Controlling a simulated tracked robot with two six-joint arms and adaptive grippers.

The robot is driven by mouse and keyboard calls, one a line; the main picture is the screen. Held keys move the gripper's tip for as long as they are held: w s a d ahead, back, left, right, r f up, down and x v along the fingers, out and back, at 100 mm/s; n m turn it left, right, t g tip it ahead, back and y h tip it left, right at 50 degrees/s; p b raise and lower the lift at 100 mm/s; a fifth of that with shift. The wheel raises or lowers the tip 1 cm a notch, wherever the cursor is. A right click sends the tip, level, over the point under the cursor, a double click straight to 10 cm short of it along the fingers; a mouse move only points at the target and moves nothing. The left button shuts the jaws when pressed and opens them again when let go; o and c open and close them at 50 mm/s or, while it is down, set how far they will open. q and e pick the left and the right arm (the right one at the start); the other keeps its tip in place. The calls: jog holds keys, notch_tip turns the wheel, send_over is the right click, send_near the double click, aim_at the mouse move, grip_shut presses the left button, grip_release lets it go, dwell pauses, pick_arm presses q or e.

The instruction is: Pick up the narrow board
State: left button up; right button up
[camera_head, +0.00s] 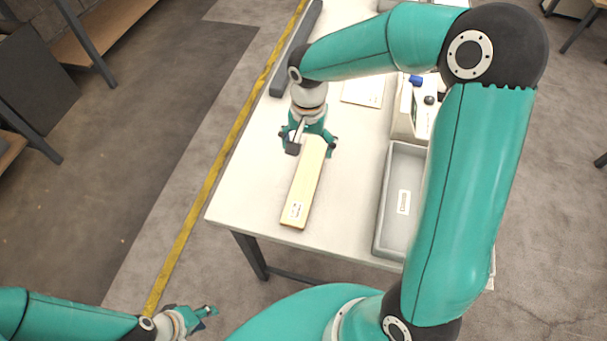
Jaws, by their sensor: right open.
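The narrow board (303,190) is a pale, flat wooden piece with a small label near its front end. It lies lengthwise on the white table (245,180), near the table's left side. My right gripper (310,146) is open at the board's far end, with its fingers on either side of the board. I cannot tell whether the fingers touch it. The gripper hides part of the far end. My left gripper (206,313) is low at the left, off the table and away from the board. Its opening is too small to judge.
A grey tray (384,205) stands on the table right of the board. Behind it is a light device with a blue knob (416,80), and a white sheet (363,91) lies nearby. A dark grey bar (297,45) lies along the far left edge. My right arm hides the table's right side.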

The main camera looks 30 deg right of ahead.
send_over(306, 177)
notch_tip(306, 177, down, 8)
jog(key=shift+w+r+p, duration=0.1)
jog(key=shift+r+p, duration=0.15)
jog(key=shift+p, duration=0.05)
notch_tip(306, 177, down, 4)
jog(key=shift+p, duration=0.7)
jog(key=shift+f, duration=0.5)
jog(key=c, duration=1.3)
jog(key=shift+c, duration=0.2)
jog(key=shift+r, duration=0.15)
